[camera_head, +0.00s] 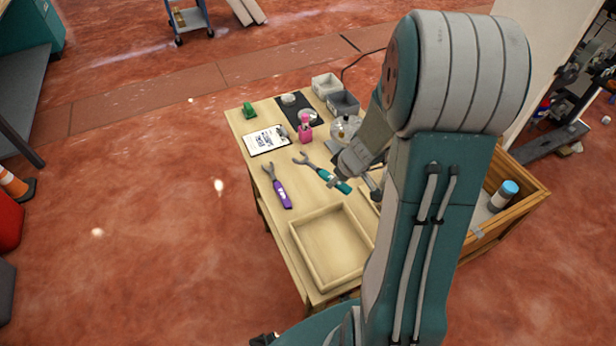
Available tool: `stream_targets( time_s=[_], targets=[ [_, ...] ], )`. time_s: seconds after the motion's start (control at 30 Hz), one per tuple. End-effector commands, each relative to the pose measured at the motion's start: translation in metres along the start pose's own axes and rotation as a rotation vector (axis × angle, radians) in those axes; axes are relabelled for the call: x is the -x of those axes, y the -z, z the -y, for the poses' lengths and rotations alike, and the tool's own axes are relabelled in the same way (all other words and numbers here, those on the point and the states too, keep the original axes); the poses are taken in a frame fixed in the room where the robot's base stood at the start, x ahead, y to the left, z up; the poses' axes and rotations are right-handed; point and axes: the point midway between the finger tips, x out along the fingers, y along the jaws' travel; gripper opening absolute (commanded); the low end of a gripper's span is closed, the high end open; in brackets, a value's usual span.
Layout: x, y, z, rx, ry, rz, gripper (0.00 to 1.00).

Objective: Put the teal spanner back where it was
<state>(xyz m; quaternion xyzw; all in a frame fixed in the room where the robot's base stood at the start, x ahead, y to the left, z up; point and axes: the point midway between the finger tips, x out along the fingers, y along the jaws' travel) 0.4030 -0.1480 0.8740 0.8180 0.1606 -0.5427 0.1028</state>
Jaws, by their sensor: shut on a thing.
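The teal spanner (323,174) has a grey open-ended head pointing to the upper left and a teal handle towards the lower right. It is over the middle of the wooden table (262,122); I cannot tell whether it touches the top or is held just above it. My gripper (337,182) is at its handle and shut on it. My arm hides part of the gripper and the table behind it. A purple-handled spanner (281,192) lies to the left, apart from the teal one.
An empty shallow wooden tray (296,252) is at the table's near end. A clipboard (266,140), pink bottle (305,131), green object (248,110), glass jar (343,130), black mat (292,104) and grey bins (326,85) stand farther back. A wooden crate (520,207) holds a blue-capped bottle (504,194).

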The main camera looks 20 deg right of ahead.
Motion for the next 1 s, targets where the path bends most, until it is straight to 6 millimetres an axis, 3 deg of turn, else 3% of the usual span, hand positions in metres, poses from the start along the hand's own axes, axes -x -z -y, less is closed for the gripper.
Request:
stream_targets(
  time_s=[0.23,0.5,0.77,1.0],
  targets=[
    [-0.043,0.040,-0.011,0.006,-0.001,0.002,0.00],
    [-0.091,0.050,-0.023,0.003,0.001,0.002,0.00],
    [-0.115,0.057,-0.028,0.003,0.000,0.002,0.00],
    [-0.138,0.046,-0.027,0.002,-0.001,0.001,0.00]
  ],
)
